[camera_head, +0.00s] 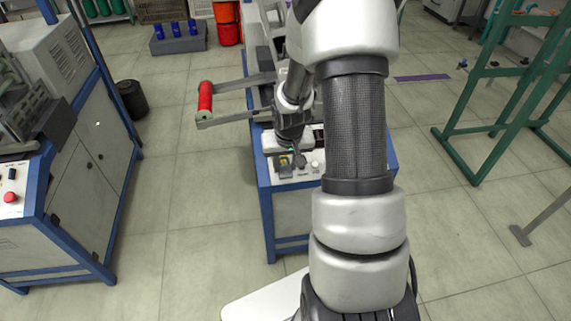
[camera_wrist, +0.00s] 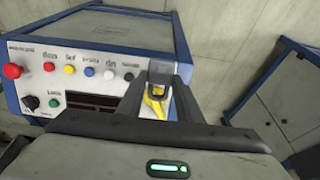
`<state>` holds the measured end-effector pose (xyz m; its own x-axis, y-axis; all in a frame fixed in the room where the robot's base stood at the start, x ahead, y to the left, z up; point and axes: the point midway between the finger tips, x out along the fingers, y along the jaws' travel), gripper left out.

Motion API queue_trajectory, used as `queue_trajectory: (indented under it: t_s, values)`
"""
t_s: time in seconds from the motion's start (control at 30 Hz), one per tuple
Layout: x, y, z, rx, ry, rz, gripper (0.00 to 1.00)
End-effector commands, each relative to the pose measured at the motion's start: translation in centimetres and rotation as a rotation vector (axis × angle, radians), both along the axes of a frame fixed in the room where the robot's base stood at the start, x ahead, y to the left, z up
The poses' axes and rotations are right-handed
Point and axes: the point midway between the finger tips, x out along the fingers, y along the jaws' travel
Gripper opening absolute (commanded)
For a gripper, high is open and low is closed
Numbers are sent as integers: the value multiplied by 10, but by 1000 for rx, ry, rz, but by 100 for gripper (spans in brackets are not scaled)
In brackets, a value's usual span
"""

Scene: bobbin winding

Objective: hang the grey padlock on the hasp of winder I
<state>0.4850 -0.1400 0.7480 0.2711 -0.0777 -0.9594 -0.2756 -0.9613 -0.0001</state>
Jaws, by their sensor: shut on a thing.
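My gripper (camera_wrist: 162,84) reaches down to the front panel of the middle machine (camera_wrist: 75,70), its fingers close together. A small grey block at the fingertips (camera_wrist: 172,70) looks like the grey padlock; its shackle cannot be made out. A yellow part (camera_wrist: 155,103), perhaps the hasp, shows between the fingers, and I cannot tell whether the block touches it. In the head view my gripper (camera_head: 296,150) is over the panel's left part, beside a yellow patch (camera_head: 284,163). The machine's label is not readable.
The panel carries a red button (camera_wrist: 13,71), a black knob (camera_wrist: 29,102) and several small buttons. An arm with a red spool (camera_head: 205,97) sticks out leftward from the middle machine. Another blue-framed machine (camera_head: 85,170) stands left, a green frame (camera_head: 490,90) right.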

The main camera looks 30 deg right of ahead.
Motion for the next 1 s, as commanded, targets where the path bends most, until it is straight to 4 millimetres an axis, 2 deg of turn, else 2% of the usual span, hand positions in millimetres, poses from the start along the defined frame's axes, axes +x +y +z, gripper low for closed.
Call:
queue_trajectory:
  t_s: [1.0]
  values:
    - [12, -4, -29, 0, 0, -1, 9]
